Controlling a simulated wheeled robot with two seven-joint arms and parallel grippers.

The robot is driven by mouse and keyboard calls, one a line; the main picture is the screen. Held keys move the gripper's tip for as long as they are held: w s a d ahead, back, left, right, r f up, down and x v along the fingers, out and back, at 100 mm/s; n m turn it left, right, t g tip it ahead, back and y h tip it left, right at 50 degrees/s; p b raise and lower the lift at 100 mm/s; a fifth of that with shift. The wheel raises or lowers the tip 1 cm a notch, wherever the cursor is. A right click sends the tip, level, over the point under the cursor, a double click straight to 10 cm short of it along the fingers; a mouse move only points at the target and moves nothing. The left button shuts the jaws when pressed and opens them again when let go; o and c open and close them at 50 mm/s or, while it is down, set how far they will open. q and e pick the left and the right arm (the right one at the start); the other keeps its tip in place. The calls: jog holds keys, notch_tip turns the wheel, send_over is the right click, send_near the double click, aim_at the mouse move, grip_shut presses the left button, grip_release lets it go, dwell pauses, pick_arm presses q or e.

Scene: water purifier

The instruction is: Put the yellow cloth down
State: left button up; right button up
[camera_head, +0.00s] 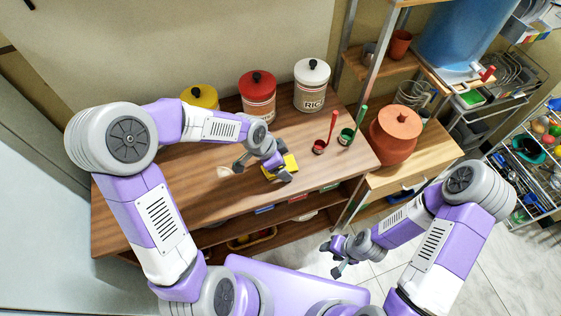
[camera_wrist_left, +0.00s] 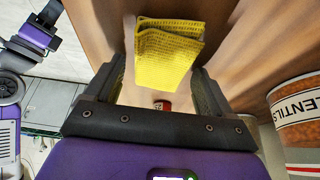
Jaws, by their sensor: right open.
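The yellow cloth (camera_head: 282,166) is near the front edge of the wooden counter, right by my left gripper (camera_head: 262,168). In the left wrist view the folded yellow cloth (camera_wrist_left: 168,52) shows around the tips of the left gripper's fingers (camera_wrist_left: 162,85). Those fingers stand wide apart, and a gap shows between the left finger and the cloth. The cloth looks to lie on the wood, though its contact is partly hidden. My right gripper (camera_head: 340,256) is open and empty over the floor, in front of the shelves.
Yellow (camera_head: 199,96), red (camera_head: 258,94) and white (camera_head: 311,84) canisters stand along the back of the counter (camera_head: 205,200). The counter's left part is clear.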

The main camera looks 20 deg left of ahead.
pick_arm(q)
jog(key=shift+r, duration=0.25)
jog(key=p+v, duration=0.4)
jog(key=v, duration=0.8)
jog(key=shift+p, duration=0.3)
jog(key=shift+w, duration=0.1)
